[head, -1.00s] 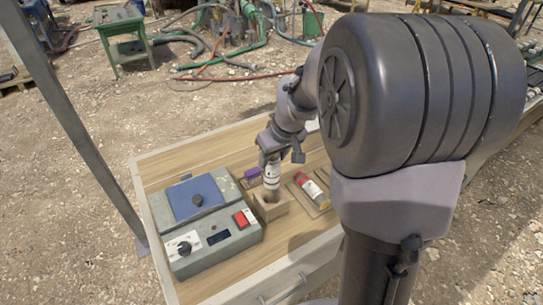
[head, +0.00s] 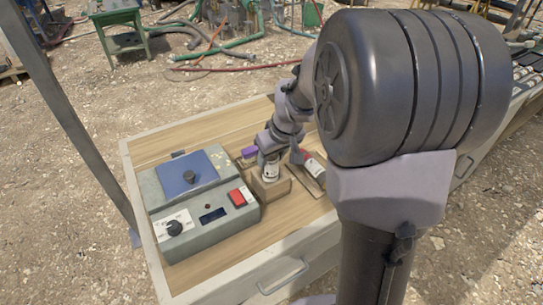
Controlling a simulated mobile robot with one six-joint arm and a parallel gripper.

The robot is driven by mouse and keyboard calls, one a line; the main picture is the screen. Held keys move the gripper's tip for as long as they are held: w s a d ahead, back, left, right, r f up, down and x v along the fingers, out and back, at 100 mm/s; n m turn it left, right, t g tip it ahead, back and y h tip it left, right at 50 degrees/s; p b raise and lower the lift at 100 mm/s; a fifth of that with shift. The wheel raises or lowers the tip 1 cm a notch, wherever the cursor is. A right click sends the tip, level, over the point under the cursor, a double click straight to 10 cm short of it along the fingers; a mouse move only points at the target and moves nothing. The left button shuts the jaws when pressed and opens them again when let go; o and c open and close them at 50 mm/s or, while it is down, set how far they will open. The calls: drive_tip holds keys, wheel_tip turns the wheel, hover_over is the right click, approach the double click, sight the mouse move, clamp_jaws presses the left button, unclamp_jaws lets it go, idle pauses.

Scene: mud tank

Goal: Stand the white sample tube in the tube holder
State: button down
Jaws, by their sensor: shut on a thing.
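The white sample tube (head: 271,171) stands upright in the tube holder (head: 270,190), a small tan wooden block on the table. Only the upper part of the tube shows above the block; its lower part is hidden in it. My gripper (head: 270,156) is directly above the holder, pointing down, and is shut on the tube's top end.
A grey machine with a blue lid (head: 190,172), a knob and a red switch stands left of the holder. A purple item (head: 249,152) lies behind it. A red and white tube (head: 314,167) lies on the right, partly hidden by my arm. The wooden table (head: 250,244) is bare at the front.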

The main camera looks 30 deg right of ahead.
drive_tip(key=c, duration=0.7)
unclamp_jaws()
drive_tip(key=p+v, duration=0.7)
drive_tip(key=v, duration=1)
drive_tip(key=shift+s+r, duration=0.15)
